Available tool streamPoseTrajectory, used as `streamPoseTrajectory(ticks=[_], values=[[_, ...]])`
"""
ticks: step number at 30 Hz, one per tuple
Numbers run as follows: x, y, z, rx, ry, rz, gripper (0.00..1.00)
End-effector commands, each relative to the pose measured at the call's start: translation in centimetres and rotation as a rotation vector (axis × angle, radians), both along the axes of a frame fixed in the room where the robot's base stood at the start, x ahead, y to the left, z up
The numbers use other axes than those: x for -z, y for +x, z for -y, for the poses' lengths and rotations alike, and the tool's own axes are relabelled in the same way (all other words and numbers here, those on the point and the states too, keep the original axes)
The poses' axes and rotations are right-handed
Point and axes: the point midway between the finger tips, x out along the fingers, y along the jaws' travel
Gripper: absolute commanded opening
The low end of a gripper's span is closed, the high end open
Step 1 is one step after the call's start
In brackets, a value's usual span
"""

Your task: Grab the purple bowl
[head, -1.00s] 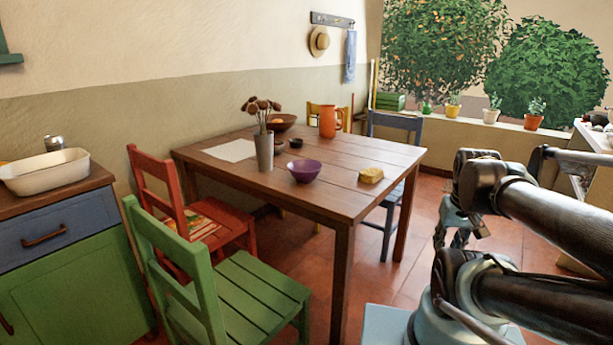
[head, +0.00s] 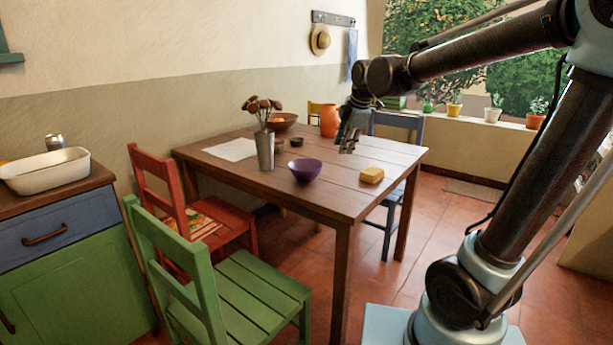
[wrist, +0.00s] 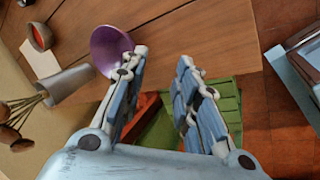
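The purple bowl (head: 305,170) stands upright on the wooden table (head: 330,203), near the middle of its front part. My gripper (head: 348,141) is above the table, up and to the right of the bowl in the head view. In the wrist view the bowl (wrist: 110,47) shows just beyond the left finger, which covers part of its edge. My gripper (wrist: 165,72) is open there, with nothing between its two fingers. It is apart from the bowl.
A grey vase with dried flowers (head: 265,150) stands left of the bowl. A yellow block (head: 372,175) lies to its right, and an orange pitcher (head: 329,121) and brown bowl (head: 282,122) stand behind. Red (head: 165,190) and green (head: 175,250) chairs flank the table's left side.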

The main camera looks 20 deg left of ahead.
Motion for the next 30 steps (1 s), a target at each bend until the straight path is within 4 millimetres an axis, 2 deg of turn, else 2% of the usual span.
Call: streamPoseTrajectory(ticks=[1,3,7,11,30], values=[[-0.3,0.4,-1.9,-0.064,-0.009,0.017,0.28],[-0.6,0.7,-3.9,-0.141,-0.022,0.041,0.28],[-0.9,1.0,-6.1,-0.227,-0.035,0.07,0.28],[-0.3,1.4,-7.1,-0.255,-0.04,0.079,0.28],[8.4,4.5,-10.1,-0.253,-0.039,0.079,0.28]])
